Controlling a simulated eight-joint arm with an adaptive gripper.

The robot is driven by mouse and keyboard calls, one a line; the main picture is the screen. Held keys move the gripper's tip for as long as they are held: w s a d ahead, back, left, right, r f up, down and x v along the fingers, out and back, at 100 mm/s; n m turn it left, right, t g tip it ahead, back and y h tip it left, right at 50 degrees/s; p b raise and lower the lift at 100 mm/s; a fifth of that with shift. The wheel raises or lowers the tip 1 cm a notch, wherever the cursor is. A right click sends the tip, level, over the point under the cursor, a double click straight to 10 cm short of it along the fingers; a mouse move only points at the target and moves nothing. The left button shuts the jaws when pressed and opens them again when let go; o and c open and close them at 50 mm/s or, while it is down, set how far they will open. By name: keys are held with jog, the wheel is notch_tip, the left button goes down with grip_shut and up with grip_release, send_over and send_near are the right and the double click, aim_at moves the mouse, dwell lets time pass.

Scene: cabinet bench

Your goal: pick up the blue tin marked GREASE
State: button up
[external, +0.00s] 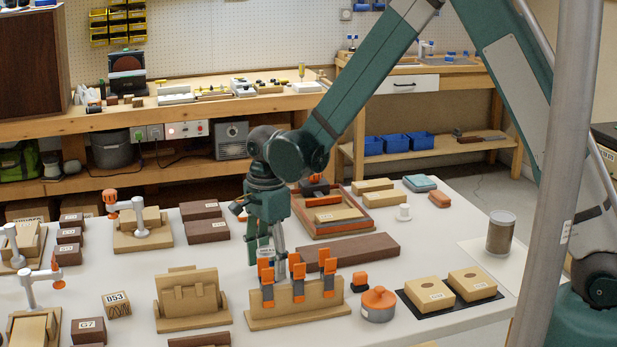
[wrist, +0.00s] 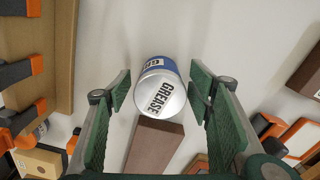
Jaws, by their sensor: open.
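The tin marked GREASE (wrist: 160,97) shows in the wrist view with a silver lid and a blue side. It sits between the two green fingers of my gripper (wrist: 163,88), with a visible gap on each side. The fingers are open and hold nothing. In the external view my gripper (external: 265,240) points down behind a wooden block with orange-tipped clamps.
Orange-tipped clamps (external: 298,278) on a wooden block (external: 325,302) stand close in front of my gripper. A brown block (external: 348,254) lies to the right, with a wooden tray (external: 350,227) behind. An orange-lidded pot (external: 378,304) is at front right.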

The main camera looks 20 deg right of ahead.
aim_at(269, 250)
dwell(0.5)
jog(key=c, duration=1.1)
jog(key=shift+r+p, duration=0.7)
jog(key=shift+r, duration=4.3)
